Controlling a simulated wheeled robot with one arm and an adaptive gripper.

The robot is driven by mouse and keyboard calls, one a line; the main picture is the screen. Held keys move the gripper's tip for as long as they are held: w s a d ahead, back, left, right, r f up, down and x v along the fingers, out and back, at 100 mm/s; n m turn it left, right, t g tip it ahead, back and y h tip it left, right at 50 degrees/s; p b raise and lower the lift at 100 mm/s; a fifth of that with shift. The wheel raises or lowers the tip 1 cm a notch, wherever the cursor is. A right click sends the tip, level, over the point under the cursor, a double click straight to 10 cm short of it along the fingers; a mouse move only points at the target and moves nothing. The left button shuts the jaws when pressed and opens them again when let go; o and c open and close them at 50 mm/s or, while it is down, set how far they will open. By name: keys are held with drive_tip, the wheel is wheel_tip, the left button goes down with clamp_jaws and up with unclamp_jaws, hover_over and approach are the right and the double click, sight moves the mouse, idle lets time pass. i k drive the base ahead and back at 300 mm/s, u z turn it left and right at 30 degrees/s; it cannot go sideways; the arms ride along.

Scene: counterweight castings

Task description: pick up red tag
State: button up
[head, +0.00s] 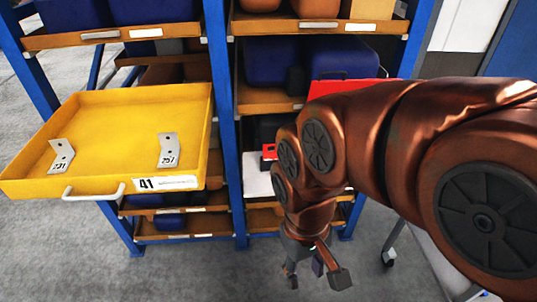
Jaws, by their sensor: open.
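A small red piece (268,151) shows just left of my arm, above a white surface; it may be the red tag, but it is too small and too hidden to be sure. My gripper (316,279) hangs low in front of the shelf rack, pointing down, with its fingers spread and nothing seen between them. It is below and to the right of the red piece, apart from it in the picture. My arm covers much of the area right of the red piece.
A pulled-out yellow drawer (110,110) labelled 41 holds two metal brackets (168,150) (61,156). Blue uprights (222,120) frame the rack, with blue bins (272,62) on its shelves. A larger red surface (352,85) lies behind my arm. Grey floor (190,270) is clear at lower left.

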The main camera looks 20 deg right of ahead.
sight(267, 156)
drive_tip(key=z, duration=3.1)
drive_tip(key=k, duration=1.95)
drive_tip(key=u, duration=2)
drive_tip(key=i, duration=1)
